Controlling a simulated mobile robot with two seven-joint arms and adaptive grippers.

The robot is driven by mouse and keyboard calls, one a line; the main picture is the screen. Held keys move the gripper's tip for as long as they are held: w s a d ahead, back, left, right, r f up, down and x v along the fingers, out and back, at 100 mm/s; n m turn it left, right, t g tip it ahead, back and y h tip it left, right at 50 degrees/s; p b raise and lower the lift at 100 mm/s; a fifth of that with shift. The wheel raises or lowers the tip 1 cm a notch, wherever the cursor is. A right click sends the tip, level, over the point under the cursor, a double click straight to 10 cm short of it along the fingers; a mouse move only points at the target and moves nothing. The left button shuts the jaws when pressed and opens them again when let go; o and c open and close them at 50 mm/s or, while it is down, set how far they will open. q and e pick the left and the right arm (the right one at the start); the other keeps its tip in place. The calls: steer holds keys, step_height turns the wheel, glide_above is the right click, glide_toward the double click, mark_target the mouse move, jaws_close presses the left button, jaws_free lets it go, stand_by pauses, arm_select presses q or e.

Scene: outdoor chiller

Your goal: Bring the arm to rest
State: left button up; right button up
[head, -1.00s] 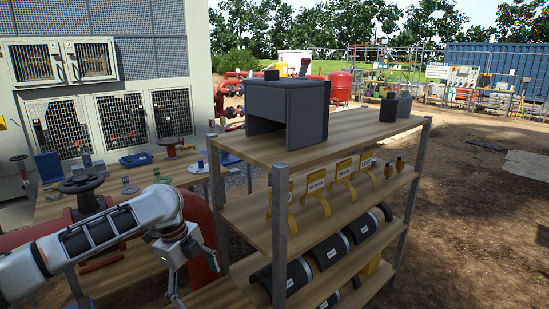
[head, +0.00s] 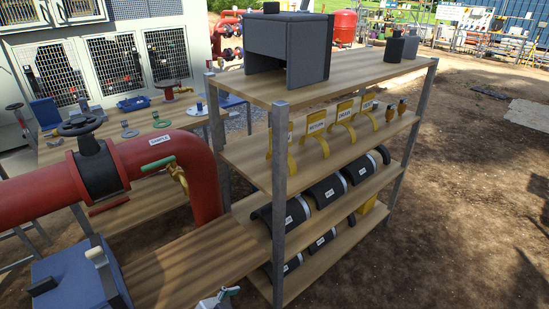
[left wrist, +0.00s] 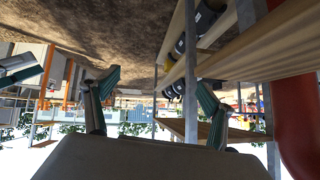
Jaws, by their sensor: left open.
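My left gripper (left wrist: 159,76) is open in the left wrist view, its two teal-padded fingers apart with nothing between them. That view looks upside down, with ground at the top and sky at the bottom. In the head view only a small grey and teal gripper part shows at the bottom edge, below the wooden bench top; the rest of the arm is out of frame. At the left edge of the left wrist view is a grey and teal part, apparently my right gripper (left wrist: 22,72); its opening cannot be made out.
A wooden shelf rack (head: 282,190) holds yellow brackets and black half-shells, with a grey box (head: 289,48) on top. A red pipe (head: 150,165) with a black valve wheel (head: 83,125) runs at left. A blue box (head: 75,276) stands at lower left. Open dirt lies right of the rack.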

arm_select(q)
steer(key=s+a+f+n+t+y, duration=0.1)
steer(key=s+a+f+n+y, duration=0.1)
steer(key=s+a, duration=0.5)
steer(key=s+a+f+n+t+y, duration=0.2)
steer(key=s+a+n, duration=0.2)
steer(key=s+a, duration=0.3)
steer(key=shift+s+a+f+y, duration=0.3)
steer(key=shift+a+f, duration=0.1)
